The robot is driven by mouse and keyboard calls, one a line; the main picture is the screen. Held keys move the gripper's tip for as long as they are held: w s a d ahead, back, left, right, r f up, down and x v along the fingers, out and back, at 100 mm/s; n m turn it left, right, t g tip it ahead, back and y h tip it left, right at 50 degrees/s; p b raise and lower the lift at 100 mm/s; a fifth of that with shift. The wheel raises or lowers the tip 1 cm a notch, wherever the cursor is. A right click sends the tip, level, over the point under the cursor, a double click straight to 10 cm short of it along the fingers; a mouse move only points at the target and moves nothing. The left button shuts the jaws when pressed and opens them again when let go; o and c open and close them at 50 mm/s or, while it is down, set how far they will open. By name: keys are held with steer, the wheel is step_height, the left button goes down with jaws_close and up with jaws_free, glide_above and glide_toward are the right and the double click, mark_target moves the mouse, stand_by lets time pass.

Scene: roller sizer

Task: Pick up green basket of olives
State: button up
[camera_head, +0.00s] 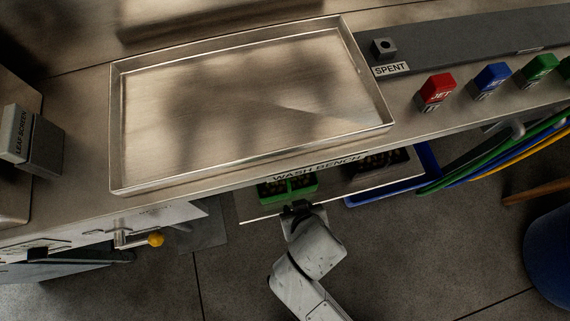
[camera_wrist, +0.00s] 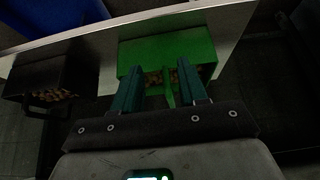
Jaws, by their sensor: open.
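The green basket of olives (camera_head: 274,193) sits on a low shelf under the front edge of the wash bench, partly hidden by the bench in the head view. The wrist view shows the green basket (camera_wrist: 205,52) straight ahead, with olives inside and a green handle across its middle. My gripper (camera_wrist: 168,80) is open, its two fingers reaching over the basket on either side of the handle. I cannot tell whether they touch it. In the head view my gripper (camera_head: 294,208) is at the near side of the basket.
A black basket of olives (camera_wrist: 22,82) stands beside the green one. A blue tray (camera_head: 428,165) lies to the right, near hanging hoses (camera_head: 485,160). The bench (camera_head: 225,182) with its empty metal tray (camera_head: 118,130) overhangs the shelf (camera_head: 330,198). Floor in front is open.

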mark_target(289, 183)
steer(key=w, duration=0.2)
steer(key=w+a, duration=0.1)
steer(key=w, duration=0.1)
steer(key=w+a, duration=0.1)
steer(key=w, duration=0.1)
steer(key=shift+w+a, duration=0.1)
steer(key=shift+w, duration=0.25)
steer(key=w, duration=0.1)
steer(key=w+a, duration=0.1)
steer(key=w, duration=0.1)
steer(key=w+f, duration=0.1)
steer(key=shift+w+a, duration=0.2)
steer(key=shift+w, duration=0.2)
jaws_close()
steer(key=shift+r, duration=0.1)
stand_by(0.7)
